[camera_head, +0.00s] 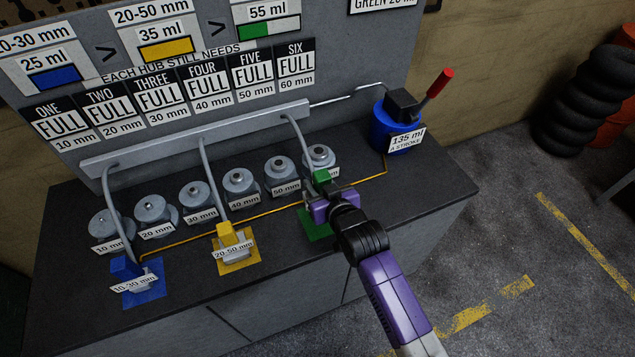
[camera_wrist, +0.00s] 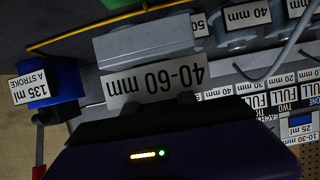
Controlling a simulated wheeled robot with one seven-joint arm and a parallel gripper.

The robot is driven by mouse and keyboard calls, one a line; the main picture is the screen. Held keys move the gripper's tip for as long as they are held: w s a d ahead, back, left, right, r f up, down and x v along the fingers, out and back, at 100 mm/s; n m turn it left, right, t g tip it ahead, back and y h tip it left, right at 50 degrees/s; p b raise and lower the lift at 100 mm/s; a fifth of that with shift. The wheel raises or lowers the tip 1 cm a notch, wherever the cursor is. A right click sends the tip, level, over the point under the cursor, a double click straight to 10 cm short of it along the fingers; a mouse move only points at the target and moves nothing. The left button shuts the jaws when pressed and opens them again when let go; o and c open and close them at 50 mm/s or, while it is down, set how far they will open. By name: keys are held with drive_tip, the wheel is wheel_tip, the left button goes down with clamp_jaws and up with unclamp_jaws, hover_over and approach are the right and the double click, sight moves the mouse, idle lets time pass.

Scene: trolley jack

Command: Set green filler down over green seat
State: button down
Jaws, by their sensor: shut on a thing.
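The green filler (camera_head: 322,178) is in my gripper (camera_head: 328,204), its green top showing above the purple jaws. In the wrist view its pale grey body (camera_wrist: 150,42) carries an upside-down label reading 40-60 mm. The green seat (camera_head: 315,225) is a flat green patch on the bench's front part, partly covered by my gripper. A green piece, likely the seat, shows at the top edge of the wrist view (camera_wrist: 118,3). The filler appears above or just behind the seat; I cannot tell if they touch. My jaws are shut on the filler.
The blue filler (camera_head: 126,268) and yellow filler (camera_head: 227,234) stand on matching seats at left. Several grey hubs (camera_head: 195,197) line the bench behind. The blue jack (camera_head: 392,124) with a red-tipped handle stands at right. Hoses hang from a grey rail (camera_head: 200,139).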

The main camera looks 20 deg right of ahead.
drive_tip(key=shift+f+b, duration=1.9)
drive_tip(key=shift+f, duration=0.4)
drive_tip(key=shift+f+b, duration=1.2)
drive_tip(key=shift+f, duration=0.35)
drive_tip(key=c, duration=1)
unclamp_jaws()
drive_tip(key=shift+o, duration=0.4)
drive_tip(key=shift+s+f, duration=0.1)
drive_tip(key=shift+f, duration=0.15)
drive_tip(key=shift+v, duration=3.9)
drive_tip(key=shift+r, duration=0.2)
